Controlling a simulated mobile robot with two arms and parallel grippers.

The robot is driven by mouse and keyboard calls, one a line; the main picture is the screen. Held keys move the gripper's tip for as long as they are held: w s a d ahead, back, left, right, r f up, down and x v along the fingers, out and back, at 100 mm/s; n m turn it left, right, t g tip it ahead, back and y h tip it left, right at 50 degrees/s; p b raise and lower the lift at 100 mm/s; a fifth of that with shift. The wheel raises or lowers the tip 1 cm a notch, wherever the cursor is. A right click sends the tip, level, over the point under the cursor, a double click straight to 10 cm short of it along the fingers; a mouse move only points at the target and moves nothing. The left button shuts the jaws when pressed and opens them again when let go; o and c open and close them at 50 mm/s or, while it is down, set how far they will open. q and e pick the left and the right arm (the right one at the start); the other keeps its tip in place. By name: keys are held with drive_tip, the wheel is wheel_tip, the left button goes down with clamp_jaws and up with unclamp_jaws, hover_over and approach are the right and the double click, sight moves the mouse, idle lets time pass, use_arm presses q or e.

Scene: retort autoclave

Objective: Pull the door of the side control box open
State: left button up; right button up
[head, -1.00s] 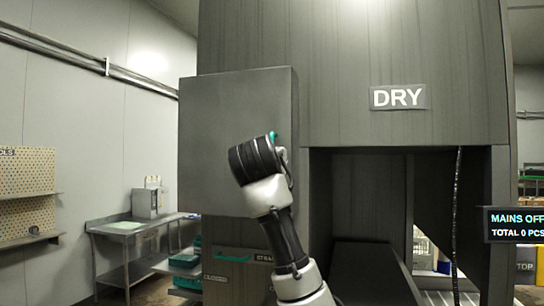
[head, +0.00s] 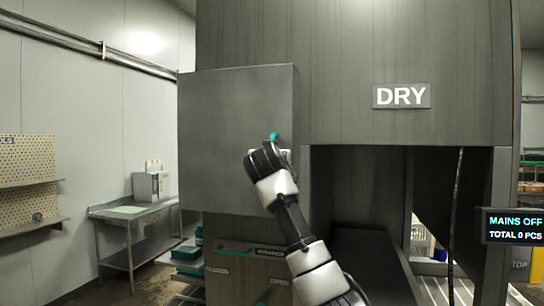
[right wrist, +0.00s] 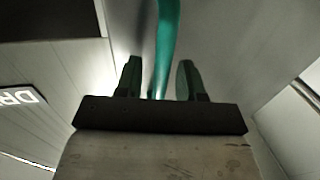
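The side control box (head: 225,135) is a grey metal box at the left of the large grey machine. Its flat front door looks closed. A teal handle (head: 274,136) is near the door's right edge, mostly hidden behind my right gripper (head: 270,152). In the right wrist view the teal handle (right wrist: 166,42) runs down between the two dark green fingers of my right gripper (right wrist: 159,78). The fingers are apart, with gaps visible on both sides of the handle. My left gripper is not in view.
A DRY sign (head: 401,96) is on the machine to the right, above a dark open bay with a hanging black cable (head: 453,215). A steel table (head: 135,213) stands at the left wall. Teal-handled drawers (head: 236,250) sit below the box.

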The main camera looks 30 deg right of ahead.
drive_tip(key=shift+c, duration=0.4)
clamp_jaws()
